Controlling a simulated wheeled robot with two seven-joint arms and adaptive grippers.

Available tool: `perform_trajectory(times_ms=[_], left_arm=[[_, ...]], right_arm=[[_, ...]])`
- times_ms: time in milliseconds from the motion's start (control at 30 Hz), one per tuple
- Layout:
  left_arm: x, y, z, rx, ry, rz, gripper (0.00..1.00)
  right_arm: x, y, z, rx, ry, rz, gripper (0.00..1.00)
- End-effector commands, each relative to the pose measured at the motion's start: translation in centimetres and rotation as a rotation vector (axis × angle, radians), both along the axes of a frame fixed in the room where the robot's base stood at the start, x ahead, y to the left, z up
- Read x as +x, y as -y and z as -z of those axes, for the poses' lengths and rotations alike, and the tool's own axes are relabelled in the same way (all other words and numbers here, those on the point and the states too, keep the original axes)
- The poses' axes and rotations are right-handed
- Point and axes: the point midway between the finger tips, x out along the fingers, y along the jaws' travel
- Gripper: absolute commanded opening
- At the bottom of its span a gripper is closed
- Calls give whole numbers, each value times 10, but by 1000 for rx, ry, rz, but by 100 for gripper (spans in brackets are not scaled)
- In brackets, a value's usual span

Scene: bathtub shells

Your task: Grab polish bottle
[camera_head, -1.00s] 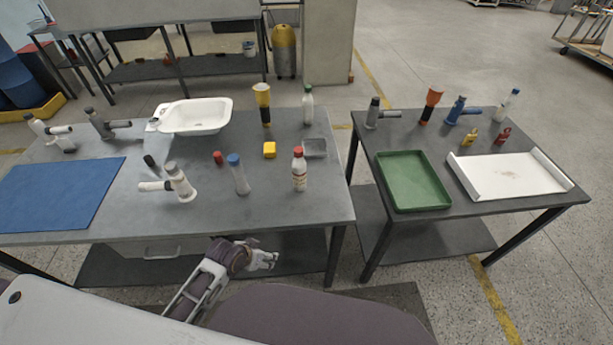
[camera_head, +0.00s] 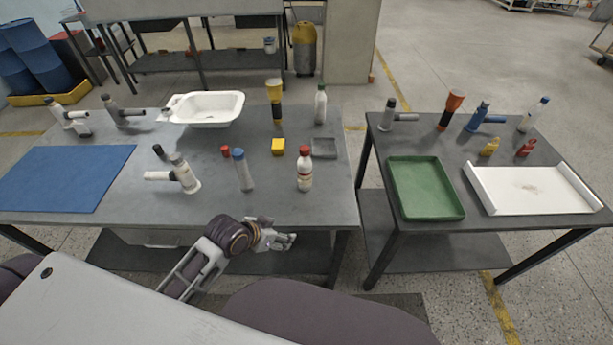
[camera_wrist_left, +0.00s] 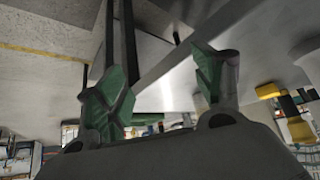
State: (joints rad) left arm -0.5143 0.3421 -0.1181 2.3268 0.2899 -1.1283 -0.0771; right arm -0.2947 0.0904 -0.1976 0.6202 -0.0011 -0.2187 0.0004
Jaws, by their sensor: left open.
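Several bottles stand upright on the left grey table (camera_head: 110,208). A white bottle with a red cap (camera_head: 305,172) is near its front right. A grey bottle with a blue cap (camera_head: 243,171) stands left of that, and a white bottle with a green cap (camera_head: 320,105) stands farther back. I cannot read which one is polish. My left gripper (camera_head: 290,241) is open and empty in front of the table's front edge, apart from all bottles. Its two green-padded fingers (camera_wrist_left: 160,88) are spread in the left wrist view. My right gripper is not in view.
A yellow block (camera_head: 278,147), a small grey tray (camera_head: 323,149), a yellow-black flashlight (camera_head: 275,101) and a white basin (camera_head: 207,108) share the left table. A blue mat (camera_head: 62,178) lies at its left. The right table holds a green tray (camera_head: 426,188) and a white tray (camera_head: 532,190).

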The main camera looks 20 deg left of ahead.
Motion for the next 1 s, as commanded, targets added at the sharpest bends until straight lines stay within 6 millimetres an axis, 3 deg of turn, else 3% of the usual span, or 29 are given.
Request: perform_trajectory(times_ms=[567, 1000], left_arm=[[45, -2, -11, -95, 194, 93, 68], [98, -31, -46, -208, 436, 118, 68]], right_arm=[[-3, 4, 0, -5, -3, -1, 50], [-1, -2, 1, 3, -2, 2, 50]])
